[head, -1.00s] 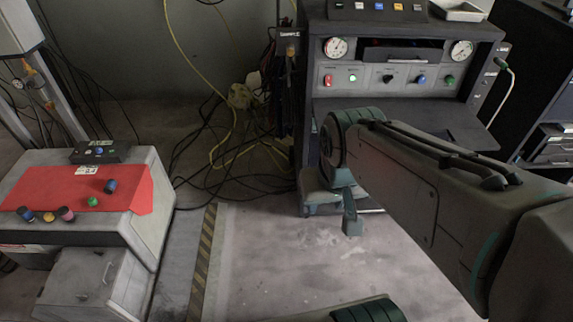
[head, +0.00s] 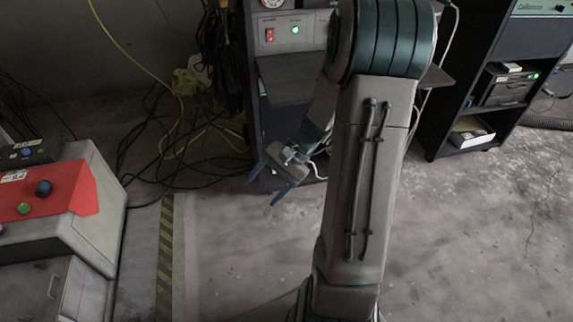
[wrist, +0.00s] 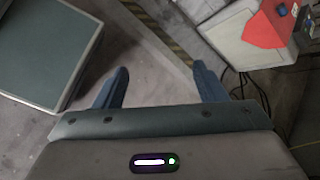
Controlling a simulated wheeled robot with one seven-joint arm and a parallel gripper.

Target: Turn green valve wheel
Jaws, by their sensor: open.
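A small round green knob (head: 24,208) sits on the sloped red panel (head: 68,192) of the grey console at the left of the head view. It is the only green turning part I see there, and I cannot tell whether it is the valve wheel. A dark blue knob (head: 43,187) stands beside it. My gripper (head: 263,191) is open and empty, pointing down and left, well right of the console. In the wrist view its blue fingers (wrist: 160,67) are spread over bare floor, and the red panel (wrist: 268,28) shows at the upper right; the green knob cannot be made out.
A dark test cabinet (head: 285,100) with a lit green button stands behind my arm. Black cables (head: 150,150) and a yellow cable lie between cabinet and console. A striped floor strip (head: 166,245) runs beside the console. Shelves (head: 470,100) stand at right; the floor between is clear.

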